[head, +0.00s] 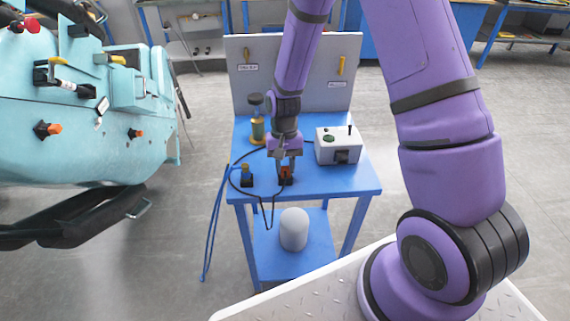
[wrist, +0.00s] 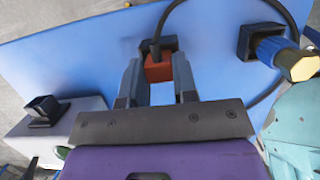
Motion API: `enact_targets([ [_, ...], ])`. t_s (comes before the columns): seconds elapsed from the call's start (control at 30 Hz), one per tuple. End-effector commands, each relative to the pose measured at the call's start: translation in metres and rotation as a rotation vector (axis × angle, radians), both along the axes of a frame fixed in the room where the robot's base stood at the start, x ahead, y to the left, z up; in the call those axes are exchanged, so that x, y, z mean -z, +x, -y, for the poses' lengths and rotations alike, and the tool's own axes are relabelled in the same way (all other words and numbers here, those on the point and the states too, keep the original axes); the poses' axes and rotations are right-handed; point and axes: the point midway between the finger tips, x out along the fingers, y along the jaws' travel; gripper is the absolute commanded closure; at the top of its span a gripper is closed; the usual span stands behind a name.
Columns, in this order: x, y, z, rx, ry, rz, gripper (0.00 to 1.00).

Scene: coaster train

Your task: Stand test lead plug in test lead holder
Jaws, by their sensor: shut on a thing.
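The orange-red plug (head: 286,171) with a black lead is between the fingers of my gripper (head: 286,163), which is shut on it. In the wrist view the orange plug (wrist: 158,71) sits between the two fingertips. A small black holder (head: 287,181) is directly beneath the plug on the blue table; part of it (wrist: 170,43) shows behind the plug in the wrist view. The plug's lower end is hidden, so I cannot tell how far it is inside the holder.
Left of it, a second black holder (head: 247,181) has a blue and yellow plug (head: 246,170) in it. A white test box (head: 338,146) stands right, a brass and black item (head: 257,120) behind left. Cables loop over the blue table's (head: 330,187) front edge. A teal machine (head: 70,120) stands left.

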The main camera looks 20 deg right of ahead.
Motion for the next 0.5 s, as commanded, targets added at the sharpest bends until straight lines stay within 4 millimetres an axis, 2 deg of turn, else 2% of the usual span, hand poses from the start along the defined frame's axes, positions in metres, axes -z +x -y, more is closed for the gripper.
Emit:
enact_targets([
  [0.5, -0.0025, 0.0004, 0.0000, 0.000, 0.000, 0.001, 1.00],
])
